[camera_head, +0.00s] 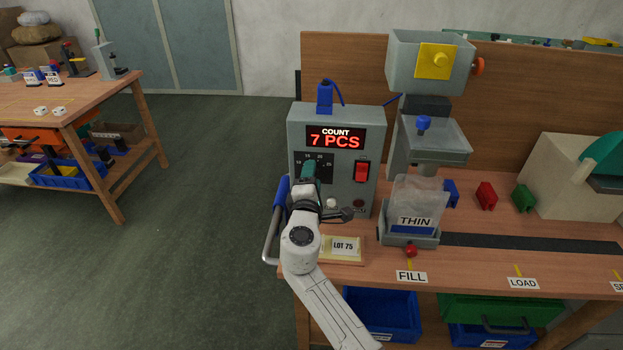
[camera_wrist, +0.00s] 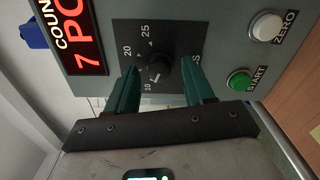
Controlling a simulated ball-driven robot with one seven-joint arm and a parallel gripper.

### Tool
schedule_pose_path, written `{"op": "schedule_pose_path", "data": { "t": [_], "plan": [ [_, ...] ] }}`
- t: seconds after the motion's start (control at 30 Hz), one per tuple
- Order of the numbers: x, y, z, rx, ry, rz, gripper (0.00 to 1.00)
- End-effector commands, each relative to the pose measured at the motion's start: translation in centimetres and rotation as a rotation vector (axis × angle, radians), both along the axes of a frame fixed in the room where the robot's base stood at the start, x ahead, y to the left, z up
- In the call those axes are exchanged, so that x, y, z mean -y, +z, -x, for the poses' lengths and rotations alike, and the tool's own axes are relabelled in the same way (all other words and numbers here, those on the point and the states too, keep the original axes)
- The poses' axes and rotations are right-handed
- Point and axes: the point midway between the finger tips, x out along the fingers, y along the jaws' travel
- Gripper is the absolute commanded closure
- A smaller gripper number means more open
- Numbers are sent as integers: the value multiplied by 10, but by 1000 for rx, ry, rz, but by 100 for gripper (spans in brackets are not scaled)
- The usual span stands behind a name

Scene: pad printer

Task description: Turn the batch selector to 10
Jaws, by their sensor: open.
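The batch selector is a small dark knob (camera_wrist: 160,68) on a black dial plate (camera_wrist: 178,40), with 10, 20 and 25 readable in the wrist view. A pale mark on the knob's lower left side lies close to the 10, but I cannot tell its exact setting. My gripper (camera_wrist: 160,80) is open, its green fingers on either side of the knob. I cannot tell whether they touch it. In the head view my gripper (camera_head: 308,175) covers the knob and the lower part of the dial plate (camera_head: 325,162).
The grey counter box (camera_head: 342,200) shows 7 PCS on its display (camera_head: 336,138). A red rocker switch (camera_head: 362,172) is right of the dial. A white ZERO button (camera_wrist: 266,27) and green START button (camera_wrist: 239,79) are close by. A LOT 75 card (camera_head: 343,246) lies below.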

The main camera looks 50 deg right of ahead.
Motion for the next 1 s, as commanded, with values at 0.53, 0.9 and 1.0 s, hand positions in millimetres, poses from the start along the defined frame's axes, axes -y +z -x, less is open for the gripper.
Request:
{"op": "schedule_pose_path", "data": {
  "t": [0.53, 0.9, 1.0],
  "plan": [
    [-60, -1, 46, -1, 4, 1, 47],
    [-86, 0, 66, 0, 1, 0, 47],
    [-86, 0, 67, 0, 0, 0, 47]
  ]
}}
